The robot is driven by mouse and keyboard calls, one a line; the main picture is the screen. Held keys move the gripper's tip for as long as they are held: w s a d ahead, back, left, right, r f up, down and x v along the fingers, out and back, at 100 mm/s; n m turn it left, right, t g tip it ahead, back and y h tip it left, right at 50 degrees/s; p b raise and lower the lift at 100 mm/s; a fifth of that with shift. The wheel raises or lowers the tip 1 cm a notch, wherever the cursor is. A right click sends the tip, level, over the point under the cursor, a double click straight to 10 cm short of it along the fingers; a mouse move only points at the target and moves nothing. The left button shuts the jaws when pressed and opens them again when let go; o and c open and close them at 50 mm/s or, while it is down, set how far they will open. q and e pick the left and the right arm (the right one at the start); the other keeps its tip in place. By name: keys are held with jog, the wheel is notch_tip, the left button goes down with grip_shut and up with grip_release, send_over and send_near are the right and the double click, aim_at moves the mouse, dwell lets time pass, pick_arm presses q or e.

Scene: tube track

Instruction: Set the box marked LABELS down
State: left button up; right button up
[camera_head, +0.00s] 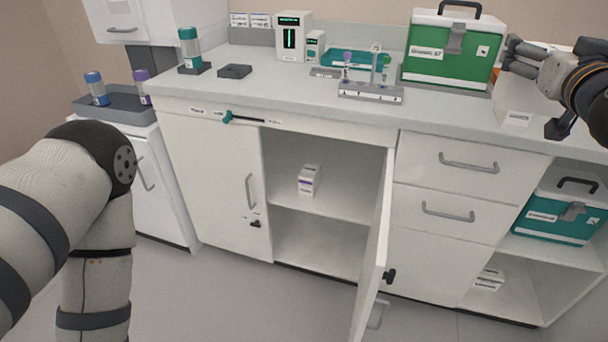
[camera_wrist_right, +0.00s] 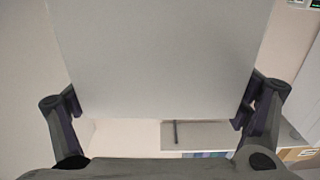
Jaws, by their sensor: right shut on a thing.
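My right gripper (camera_head: 540,90) is above the right part of the counter, shut on a pale box (camera_head: 518,95). The box has a small printed label low on its front, too small to read, so I cannot confirm that it says LABELS. In the right wrist view the box (camera_wrist_right: 160,60) shows as a broad plain grey-white face between the two fingers (camera_wrist_right: 158,115). I cannot tell whether its underside touches the counter (camera_head: 450,108). My left arm comes in from the left, but its gripper is out of the picture.
A green case (camera_head: 450,50) stands just left of the held box. A rack with tubes (camera_head: 370,92) is further left. Below, a cabinet door (camera_head: 376,240) stands open, with a small white box (camera_head: 309,180) on the shelf. A teal case (camera_head: 562,210) sits in the right-hand bay.

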jog(key=s+a+f+n+y, duration=0.4)
jog(key=s+a+f+y, duration=0.2)
jog(key=f, duration=0.5)
jog(key=s+a+f+n+g+y, duration=0.1)
jog(key=s+a+f+n+y, duration=0.3)
jog(key=s+a+f+y, duration=0.3)
jog(key=s+a+f, duration=0.4)
jog(key=s+f, duration=0.1)
jog(key=s, duration=0.1)
jog(key=shift+a+n+g, duration=0.2)
jog(key=shift+n+g, duration=0.1)
